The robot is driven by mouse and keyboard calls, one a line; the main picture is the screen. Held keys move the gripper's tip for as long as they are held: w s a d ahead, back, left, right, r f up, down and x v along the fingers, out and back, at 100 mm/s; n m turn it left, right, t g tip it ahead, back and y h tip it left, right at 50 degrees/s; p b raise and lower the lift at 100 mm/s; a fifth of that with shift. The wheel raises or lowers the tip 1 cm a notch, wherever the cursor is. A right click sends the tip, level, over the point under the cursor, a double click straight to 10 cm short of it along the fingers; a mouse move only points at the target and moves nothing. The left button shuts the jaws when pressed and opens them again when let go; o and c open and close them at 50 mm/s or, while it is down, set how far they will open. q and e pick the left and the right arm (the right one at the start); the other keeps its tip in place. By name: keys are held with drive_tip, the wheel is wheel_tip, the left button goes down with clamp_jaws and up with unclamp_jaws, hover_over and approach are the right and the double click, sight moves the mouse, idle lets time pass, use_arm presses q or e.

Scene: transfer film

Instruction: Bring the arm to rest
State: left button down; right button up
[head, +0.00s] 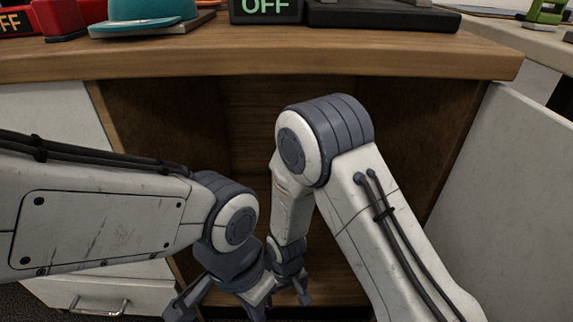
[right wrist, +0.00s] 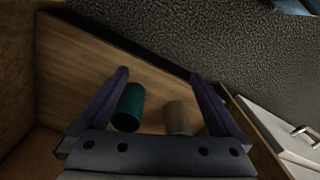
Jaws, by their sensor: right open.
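My left arm comes in from the left in the head view. Its gripper (head: 218,309) hangs low near the bottom edge, with its fingers apart and nothing visible between them. My right arm bends down from a raised elbow in front of the open cabinet. Its gripper (head: 286,296) is low, close beside the left one, and partly hidden by it in the head view. In the right wrist view the right gripper (right wrist: 159,75) is open. A teal cylinder (right wrist: 128,107) and a beige cylinder (right wrist: 177,117) show between its fingers, over a wooden board (right wrist: 70,65); contact cannot be told.
A wooden counter (head: 200,62) runs above the arms. On it are a teal round object (head: 145,12), a dark OFF sign (head: 265,10) and a red object (head: 60,18). A white panel (head: 510,190) stands at the right. A white drawer with a handle (head: 100,305) is at lower left.

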drive_tip(key=s+r+n+p, duration=0.1)
drive_tip(key=s+r+p, duration=0.1)
drive_tip(key=r, duration=0.8)
drive_tip(key=s+r+p, duration=0.2)
drive_tip(key=r+p, duration=0.1)
drive_tip(key=r, duration=0.7)
drive_tip(key=s+d+r+n+y+p, duration=0.1)
drive_tip(key=s+d+r+p, duration=0.2)
drive_tip(key=s+r, duration=0.35)
drive_tip(key=s+d+r+n+p, duration=0.15)
drive_tip(key=s+r, duration=0.25)
drive_tip(key=r, duration=0.5)
wheel_tip(320, 180, up, 37)
drive_tip(key=p, duration=3.7)
drive_tip(key=shift+d+f+m, duration=0.15)
drive_tip(key=shift+d+m, duration=0.1)
drive_tip(key=shift+m, duration=0.2)
drive_tip(key=shift+s, duration=0.1)
